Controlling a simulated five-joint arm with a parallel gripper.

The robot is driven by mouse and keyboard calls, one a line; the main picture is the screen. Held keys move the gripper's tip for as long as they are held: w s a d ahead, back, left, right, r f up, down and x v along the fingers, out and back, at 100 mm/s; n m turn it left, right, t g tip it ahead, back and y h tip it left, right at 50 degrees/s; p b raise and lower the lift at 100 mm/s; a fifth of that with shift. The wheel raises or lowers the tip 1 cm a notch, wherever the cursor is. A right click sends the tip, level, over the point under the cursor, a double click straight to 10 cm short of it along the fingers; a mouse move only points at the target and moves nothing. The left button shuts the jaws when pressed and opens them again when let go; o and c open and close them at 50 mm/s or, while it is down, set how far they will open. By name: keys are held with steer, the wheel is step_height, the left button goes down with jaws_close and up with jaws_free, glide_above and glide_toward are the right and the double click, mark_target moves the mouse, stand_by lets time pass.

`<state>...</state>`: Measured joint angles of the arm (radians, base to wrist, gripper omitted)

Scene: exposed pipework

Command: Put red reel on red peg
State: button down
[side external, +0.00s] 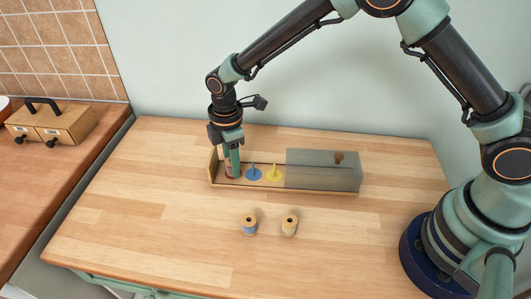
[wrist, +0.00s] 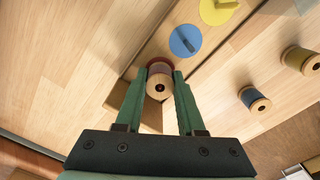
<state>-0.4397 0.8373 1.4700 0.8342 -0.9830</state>
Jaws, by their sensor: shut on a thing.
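My gripper (side external: 232,172) points down over the left end of the wooden rack (side external: 240,184). It is shut on the red reel (wrist: 158,88), whose pale wooden end with a dark hole faces the wrist camera between the fingertips (wrist: 163,76). Red shows just beyond that end (wrist: 159,66); I cannot tell whether it is thread or the red peg's base. The red peg itself is hidden by the reel and fingers. I cannot tell whether the reel is around the peg or above it.
The blue peg (side external: 254,175) and yellow peg (side external: 274,175) stand bare to the right in the rack. A grey cover (side external: 322,176) with a brown knob (side external: 339,158) hides the rack's right part.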

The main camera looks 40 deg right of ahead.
steer(key=shift+f, duration=0.1)
steer(key=shift+c, duration=2.2)
jaws_free()
step_height(320, 180, up, 12)
